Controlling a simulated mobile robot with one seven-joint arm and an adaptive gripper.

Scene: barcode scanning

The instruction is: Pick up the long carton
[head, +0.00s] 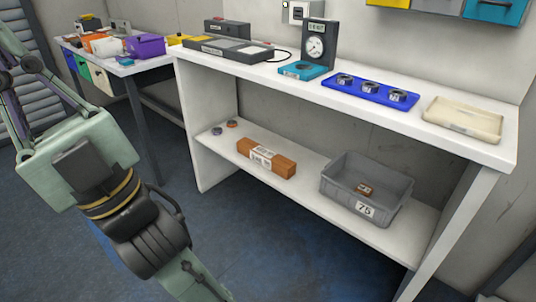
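The long carton (266,158) is a brown box with a white label across its middle. It lies on the lower shelf of the white bench, left of the grey crate and apart from it. My arm comes in from the left edge and runs down to the bottom of the head view, in front of the bench. My gripper is out of the picture, past the bottom edge, so its fingers are hidden from me.
The lower shelf (312,196) has a grey crate (338,200) marked 75 with a small brown item inside. The white upper top (293,86) overhangs it, carrying a dial gauge (317,46), a blue tray (345,92) and a cream tray (462,121). Floor in front is clear.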

